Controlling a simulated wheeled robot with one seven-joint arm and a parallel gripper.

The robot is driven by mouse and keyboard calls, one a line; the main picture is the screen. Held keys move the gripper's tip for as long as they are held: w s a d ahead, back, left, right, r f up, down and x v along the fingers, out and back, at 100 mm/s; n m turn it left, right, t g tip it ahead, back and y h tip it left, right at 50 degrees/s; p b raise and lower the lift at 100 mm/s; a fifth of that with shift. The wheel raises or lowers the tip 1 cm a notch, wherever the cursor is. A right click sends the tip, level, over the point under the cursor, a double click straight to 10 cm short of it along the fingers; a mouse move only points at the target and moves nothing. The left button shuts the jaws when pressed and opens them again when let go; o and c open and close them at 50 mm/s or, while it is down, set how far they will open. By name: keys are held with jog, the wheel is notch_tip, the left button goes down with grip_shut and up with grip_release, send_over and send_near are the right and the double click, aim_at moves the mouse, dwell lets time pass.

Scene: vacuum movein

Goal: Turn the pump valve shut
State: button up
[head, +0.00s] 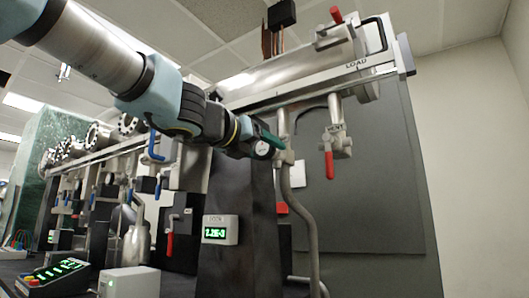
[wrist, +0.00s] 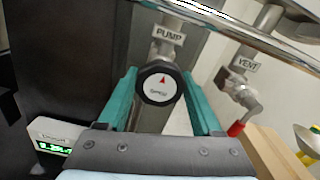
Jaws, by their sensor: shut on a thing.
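The pump valve's round knob (wrist: 158,84) is under the PUMP label (wrist: 169,36) in the wrist view. In the head view my gripper (head: 266,143) reaches in from the upper left to the valve on the vertical pipe, and the contact is partly hidden.
The VENT valve (wrist: 240,90) with a red-tipped lever stands to the right; its red handle (head: 329,165) hangs down in the head view. A green-digit readout (head: 220,230) is below my arm. A curved pipe (head: 302,215) runs down beneath the pump valve.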

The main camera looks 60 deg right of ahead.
jog(key=shift+f, duration=0.1)
dwell(0.5)
jog(key=o, duration=1.4)
jog(key=shift+a, duration=0.1)
jog(key=a+b, duration=0.1)
jog(key=a, duration=0.9)
jog(key=shift+s+a+b, duration=0.1)
jog(key=shift+a+b, duration=0.15)
jog(key=shift+b, duration=0.15)
